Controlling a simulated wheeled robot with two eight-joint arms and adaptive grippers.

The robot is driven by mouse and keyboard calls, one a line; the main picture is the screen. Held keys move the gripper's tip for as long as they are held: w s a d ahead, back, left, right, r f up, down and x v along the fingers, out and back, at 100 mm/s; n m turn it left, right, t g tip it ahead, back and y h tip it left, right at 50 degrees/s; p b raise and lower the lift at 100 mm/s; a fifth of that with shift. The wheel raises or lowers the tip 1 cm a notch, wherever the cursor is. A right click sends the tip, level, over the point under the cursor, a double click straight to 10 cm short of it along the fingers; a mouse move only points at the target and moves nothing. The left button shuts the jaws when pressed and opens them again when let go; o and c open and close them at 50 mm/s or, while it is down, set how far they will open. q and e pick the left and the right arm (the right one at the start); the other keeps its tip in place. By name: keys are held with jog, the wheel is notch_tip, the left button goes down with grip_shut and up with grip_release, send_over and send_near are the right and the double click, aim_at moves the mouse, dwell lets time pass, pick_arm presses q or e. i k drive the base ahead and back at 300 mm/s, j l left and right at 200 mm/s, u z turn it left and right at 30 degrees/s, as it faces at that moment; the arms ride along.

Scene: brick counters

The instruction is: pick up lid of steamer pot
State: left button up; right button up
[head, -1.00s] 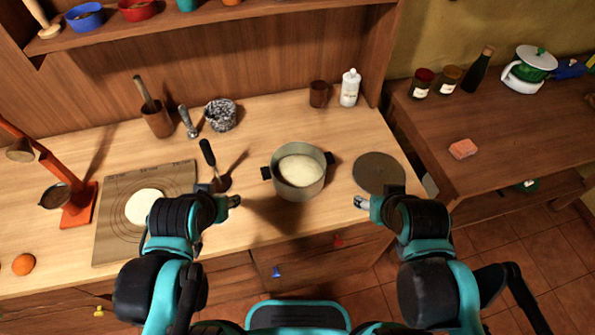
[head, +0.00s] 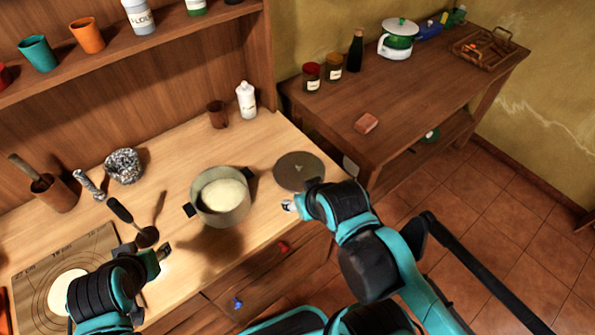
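A round dark grey lid (head: 291,178) lies flat on the wooden counter, to the right of the pot. A small handle shows at its middle. The grey steamer pot (head: 221,214) stands uncovered with a pale, dough-like mass (head: 222,194) inside. My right gripper (head: 289,206) is just in front of the lid, on the near side, and looks apart from it. My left gripper (head: 164,251) is at the counter's front, left of and nearer than the pot. Both look empty, but their finger gaps are too small to read.
A dark ladle (head: 147,237) lies left of the pot. A brown cup (head: 217,115) and white bottle (head: 246,101) stand at the back. A rolling mat (head: 92,244) covers the left. A lower side table (head: 400,100) holds jars and a teapot (head: 397,43).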

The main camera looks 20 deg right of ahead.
aim_at(293, 167)
jog(key=l+u, duration=0.45)
jog(key=k+l+u, duration=0.2)
jog(key=l+u, duration=0.3)
jog(key=l, duration=0.1)
